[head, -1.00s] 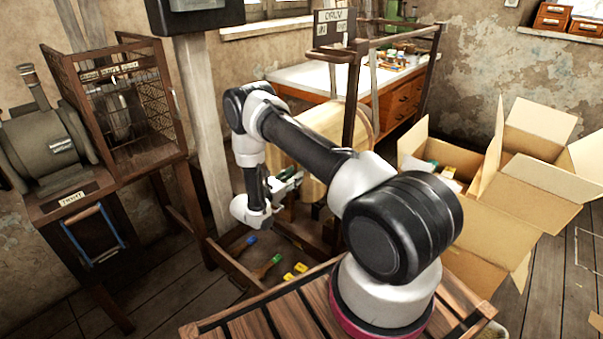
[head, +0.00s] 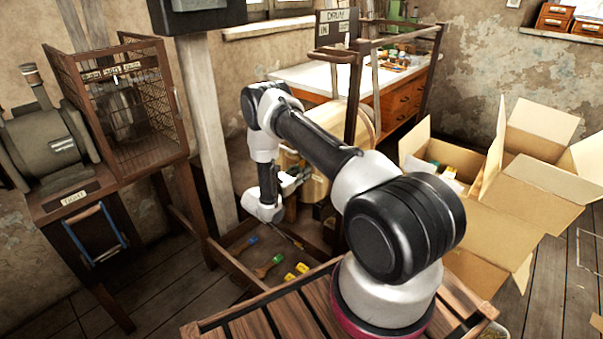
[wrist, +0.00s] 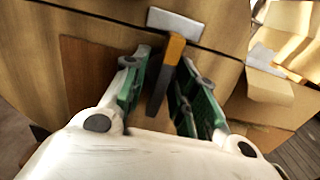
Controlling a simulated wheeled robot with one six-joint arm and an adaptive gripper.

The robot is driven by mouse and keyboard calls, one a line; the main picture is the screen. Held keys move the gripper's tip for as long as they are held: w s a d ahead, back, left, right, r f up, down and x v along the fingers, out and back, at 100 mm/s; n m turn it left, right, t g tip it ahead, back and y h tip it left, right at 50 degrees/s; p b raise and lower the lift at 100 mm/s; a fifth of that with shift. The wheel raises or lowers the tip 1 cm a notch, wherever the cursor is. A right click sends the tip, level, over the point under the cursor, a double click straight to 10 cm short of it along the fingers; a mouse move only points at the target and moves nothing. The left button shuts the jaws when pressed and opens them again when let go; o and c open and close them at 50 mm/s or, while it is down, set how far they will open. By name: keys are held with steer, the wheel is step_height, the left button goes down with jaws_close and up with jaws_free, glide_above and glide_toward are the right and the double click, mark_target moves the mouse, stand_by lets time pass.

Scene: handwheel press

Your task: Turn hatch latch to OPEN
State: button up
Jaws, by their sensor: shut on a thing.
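The hatch latch (wrist: 158,88) shows in the wrist view as a dark bar with an orange upper part. It lies against the wooden drum (wrist: 215,62), below a small pale metal plate (wrist: 175,23). My gripper (wrist: 166,82) has its green-padded fingers on either side of the latch and is shut on it. In the head view my gripper (head: 297,182) is at the near side of the drum (head: 317,188), which my arm partly covers. The latch is too small and hidden to make out there. No OPEN mark is readable.
A dark wooden frame with a drum sign (head: 338,20) stands around the drum. Beneath is a tray with several coloured tools (head: 268,265). Open cardboard boxes (head: 490,220) stand at right. A caged machine (head: 120,110) stands at left, and a grey post (head: 205,110) rises near my arm.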

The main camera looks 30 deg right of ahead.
steer(key=shift+m, duration=0.3)
steer(key=m, duration=0.4)
steer(key=shift+w+m, duration=0.1)
steer(key=shift+m, duration=0.2)
steer(key=m, duration=0.5)
steer(key=shift+a+r, duration=0.1)
steer(key=m, duration=0.4)
steer(key=shift+w, duration=0.1)
steer(key=shift+r+m, duration=0.1)
steer(key=shift+m, duration=1.6)
steer(key=o, duration=0.6)
steer(key=shift+o, duration=0.2)
